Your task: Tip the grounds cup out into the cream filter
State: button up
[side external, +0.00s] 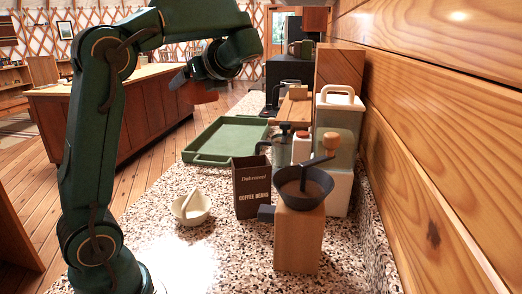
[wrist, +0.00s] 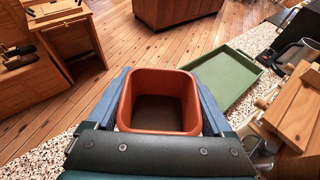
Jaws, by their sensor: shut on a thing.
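My gripper (wrist: 160,73) is shut on an orange-red, square-mouthed cup (wrist: 160,82), with a blue finger along each side. Dark brown matter (wrist: 158,113) lies in the bottom of the cup. In the side view my gripper (side external: 203,84) holds the cup (side external: 199,93) high in the air, above and behind the counter's left part. The cup's exact tilt is hard to tell. A cream, bowl-like piece (side external: 191,208), which looks like the filter, stands on the speckled counter at the front left, with a pale upright part in it. The cup is well apart from it.
A green tray (side external: 228,158) lies behind the cream piece. A dark coffee bean box (side external: 251,188) and a wooden grinder (side external: 299,240) stand to its right. A jar (side external: 337,124) and other gear line the plank wall.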

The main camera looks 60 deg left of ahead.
notch_tip(320, 180, down, 19)
jog(key=s+a+n+g, duration=0.2)
jog(key=shift+f+g+h, duration=0.2)
jog(key=shift+g+h, duration=0.1)
jog(key=shift+g, duration=0.1)
jog(key=shift+s+r, duration=0.1)
notch_tip(320, 180, up, 19)
jog(key=w+d+m+t, duration=0.2)
jog(key=t, duration=0.1)
jog(key=w+d+m+t, duration=0.2)
jog(key=d, duration=0.1)
jog(key=shift+w+r+m+t, duration=0.2)
jog(key=shift+m+t, duration=0.1)
jog(key=shift+t, duration=0.1)
jog(key=w+d+m+t+h, duration=0.2)
jog(key=d+m+t+h, duration=0.85)
jog(key=d, duration=0.95)
jog(key=shift+w+a+f+m+t+y, duration=0.1)
jog(key=shift+f+m+y, duration=0.25)
jog(key=shift+f, duration=0.55)
jog(key=shift+a+f+m+t+y, duration=0.15)
jog(key=shift+f+m, duration=0.35)
jog(key=shift+f, duration=0.45)
jog(key=shift+w+d+f+m+t+y, duration=0.1)
jog(key=shift+f+m+y, duration=0.25)
jog(key=shift+f, duration=0.55)
